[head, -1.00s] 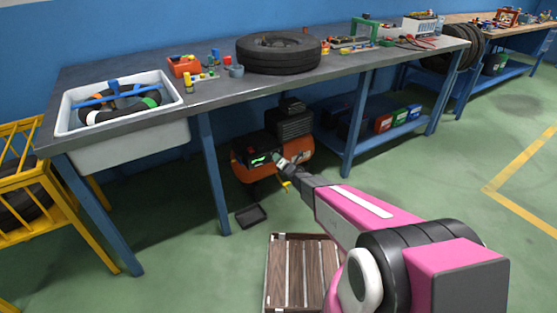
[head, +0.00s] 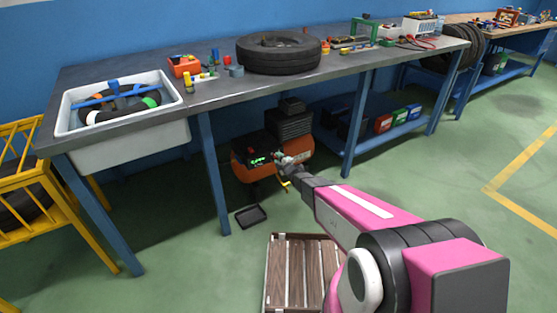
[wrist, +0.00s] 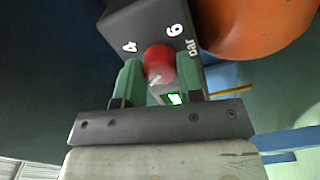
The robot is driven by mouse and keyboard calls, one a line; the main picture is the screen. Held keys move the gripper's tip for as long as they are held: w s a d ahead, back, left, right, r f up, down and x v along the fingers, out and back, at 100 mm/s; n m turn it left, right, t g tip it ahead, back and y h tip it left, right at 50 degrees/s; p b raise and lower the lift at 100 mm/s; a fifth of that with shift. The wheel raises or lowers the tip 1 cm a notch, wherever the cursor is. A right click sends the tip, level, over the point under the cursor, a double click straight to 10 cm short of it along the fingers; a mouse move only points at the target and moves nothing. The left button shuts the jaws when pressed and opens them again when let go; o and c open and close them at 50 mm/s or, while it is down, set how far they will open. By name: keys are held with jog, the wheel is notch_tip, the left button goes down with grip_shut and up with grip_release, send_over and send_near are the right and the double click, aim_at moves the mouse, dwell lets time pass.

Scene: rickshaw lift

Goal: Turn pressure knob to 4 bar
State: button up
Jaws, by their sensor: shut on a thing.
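The red pressure knob (wrist: 160,62) sits on a dark panel (wrist: 150,22) marked "4", "6" and "bar" in the wrist view. A pale pointer on the knob aims down and to the left, away from both numbers. A small green display shows just below the knob; I cannot read it. My gripper (wrist: 162,82) has its green fingers on both sides of the knob and is shut on it. In the head view my gripper (head: 280,158) is at the front of the orange compressor (head: 300,148) under the bench, hiding the knob.
The workbench (head: 215,95) stands over the compressor, with a blue leg (head: 212,175) to its left and another (head: 360,120) to its right. A black tray (head: 251,216) and a wooden crate (head: 298,240) are on the floor.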

jog(key=shift+m, duration=7.6)
jog(key=o, duration=0.9)
jog(key=v, duration=1.1)
